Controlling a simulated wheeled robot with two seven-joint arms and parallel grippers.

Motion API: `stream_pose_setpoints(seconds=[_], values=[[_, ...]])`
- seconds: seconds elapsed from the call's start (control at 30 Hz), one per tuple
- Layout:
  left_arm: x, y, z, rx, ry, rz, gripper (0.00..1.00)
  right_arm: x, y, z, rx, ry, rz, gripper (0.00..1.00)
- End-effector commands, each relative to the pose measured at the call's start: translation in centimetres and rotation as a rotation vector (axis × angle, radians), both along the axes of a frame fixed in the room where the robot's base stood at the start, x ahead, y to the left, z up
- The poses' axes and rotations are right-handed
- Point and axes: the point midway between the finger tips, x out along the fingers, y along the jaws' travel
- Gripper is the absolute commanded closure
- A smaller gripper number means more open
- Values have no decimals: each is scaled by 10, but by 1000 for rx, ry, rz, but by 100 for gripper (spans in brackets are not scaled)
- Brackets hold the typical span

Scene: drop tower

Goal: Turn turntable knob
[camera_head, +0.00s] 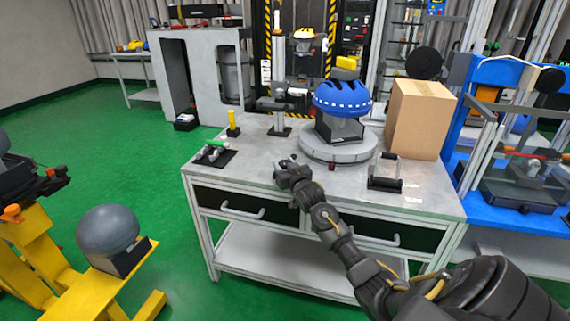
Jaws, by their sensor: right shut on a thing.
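The round grey turntable (338,153) sits on the metal workbench, with a blue helmet (342,97) on a dark headform on top of it. A small dark red piece (332,167) shows at the turntable's front rim. My right gripper (285,167) is at the bench top, close to the turntable's left edge. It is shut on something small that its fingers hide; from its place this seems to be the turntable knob. My right arm reaches in from the lower right. My left gripper is not in view.
A cardboard box (420,118) stands behind and right of the turntable. A black tray with small tools (214,155) lies at the left. A yellow stand (40,262) is at the far left.

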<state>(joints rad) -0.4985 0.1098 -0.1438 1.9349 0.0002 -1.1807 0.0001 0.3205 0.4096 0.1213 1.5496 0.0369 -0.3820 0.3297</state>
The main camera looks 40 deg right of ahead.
Motion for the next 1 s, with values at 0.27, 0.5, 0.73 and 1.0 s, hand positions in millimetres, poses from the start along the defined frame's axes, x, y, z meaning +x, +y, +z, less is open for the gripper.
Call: stream_pose_setpoints(seconds=[0.27, 0.5, 0.73, 1.0], values=[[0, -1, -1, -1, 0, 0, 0, 0, 0, 0, 0, -1, 2, 79], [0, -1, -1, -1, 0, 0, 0, 0, 0, 0, 1, -1, 2, 36], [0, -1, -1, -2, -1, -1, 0, 0, 0, 0, 1, -1, 1, 36], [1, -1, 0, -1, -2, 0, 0, -16, 5, 0, 0, -1, 2, 36]])
